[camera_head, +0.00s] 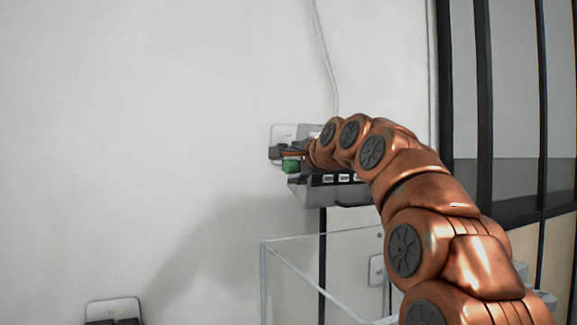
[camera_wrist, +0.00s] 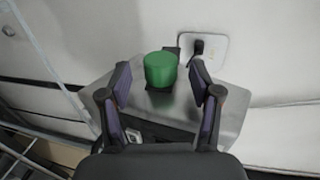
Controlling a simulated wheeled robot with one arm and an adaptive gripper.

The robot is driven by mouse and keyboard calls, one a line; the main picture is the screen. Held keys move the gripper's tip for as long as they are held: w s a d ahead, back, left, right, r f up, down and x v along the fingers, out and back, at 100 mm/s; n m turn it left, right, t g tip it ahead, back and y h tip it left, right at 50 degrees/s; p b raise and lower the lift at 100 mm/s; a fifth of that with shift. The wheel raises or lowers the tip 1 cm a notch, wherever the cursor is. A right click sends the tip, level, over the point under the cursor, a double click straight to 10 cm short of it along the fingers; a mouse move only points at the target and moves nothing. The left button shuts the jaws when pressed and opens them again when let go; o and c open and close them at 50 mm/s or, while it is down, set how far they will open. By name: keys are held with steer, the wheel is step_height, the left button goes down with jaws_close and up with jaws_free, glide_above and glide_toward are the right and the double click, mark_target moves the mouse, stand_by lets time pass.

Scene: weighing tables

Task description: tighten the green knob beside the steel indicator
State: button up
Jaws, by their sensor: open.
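The green knob (camera_wrist: 160,70) stands between the two open fingers of my gripper (camera_wrist: 159,80) in the wrist view, a little beyond the fingertips' middle. Neither finger visibly touches it. In the head view the green knob (camera_head: 291,166) shows at the left end of the steel indicator (camera_head: 335,192), a grey box on a dark post. My gripper (camera_head: 276,153) is close to the knob there and partly hides it. The indicator's metal top also shows in the wrist view (camera_wrist: 228,112). Much of the indicator is hidden behind my arm in the head view.
A wall socket (camera_head: 284,132) with a dark plug (camera_wrist: 198,48) is right behind the knob. A cable (camera_head: 325,50) runs down the wall. A clear-walled enclosure (camera_head: 290,240) stands below. Another socket (camera_head: 113,308) is low at left. Dark-framed glass panels (camera_head: 510,110) stand at right.

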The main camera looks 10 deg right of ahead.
mark_target(293, 167)
steer(key=shift+p+x, duration=0.3)
steer(key=shift+x, duration=1.35)
steer(key=shift+c, duration=0.3)
steer(key=c, duration=1.1)
steer(key=t+b, duration=0.1)
steer(key=b, duration=0.2)
steer(key=shift+f+y, duration=0.3)
steer(key=shift+f, duration=0.1)
steer(key=shift+r+t+b, duration=0.3)
steer(key=shift+t+b, duration=0.6)
steer(key=shift+b, duration=0.35)
steer(key=shift+r, duration=0.1)
